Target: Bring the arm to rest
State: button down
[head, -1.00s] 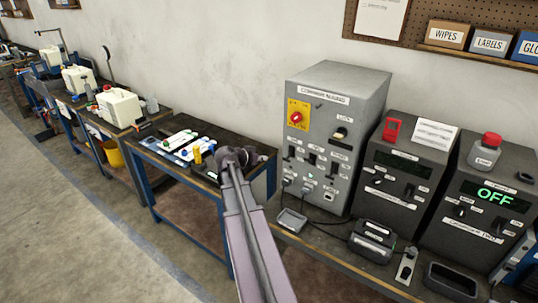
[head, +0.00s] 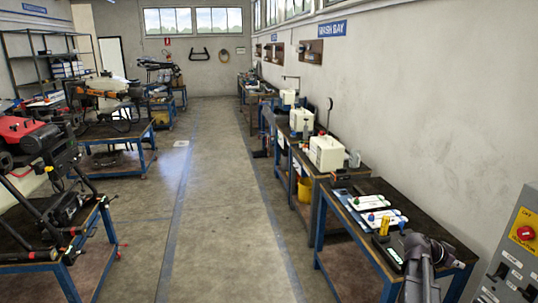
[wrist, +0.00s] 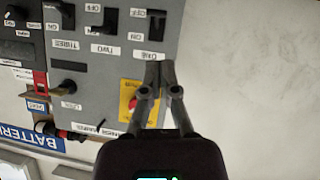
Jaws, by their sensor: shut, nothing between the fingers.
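My gripper (wrist: 160,72) shows in the wrist view with its two dark fingers close together and nothing between them. A grey control panel (wrist: 92,80) with switches marked ONE, TWO and THREE appears upside down behind the fingers, with a gap I cannot judge. Part of its red knob on a yellow plate (wrist: 128,100) shows beside the fingers. In the head view my arm is at the lower right, in front of the near table; the fingers cannot be made out there.
The near right table (head: 345,225) holds white trays (head: 383,219) and a yellow item (head: 384,226). White tanks (head: 326,153) stand on benches farther along the wall. A red machine (head: 28,130) is on a left table. The central aisle (head: 220,190) is clear.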

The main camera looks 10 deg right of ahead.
jog(key=a+f+n+y, duration=0.3)
jog(key=a+n+y, duration=0.1)
jog(key=a, duration=1.2)
jog(key=a+f+n+y, duration=0.3)
jog(key=a+n, duration=0.4)
jog(key=a, duration=1)
jog(key=s+a+f+n+y, duration=0.1)
jog(key=a+f+n+y, duration=0.2)
jog(key=a, duration=1.3)
jog(key=shift+a+f+n+t+y, duration=0.15)
jog(key=shift+f+n+t+y, duration=0.25)
jog(key=shift+n+y, duration=0.8)
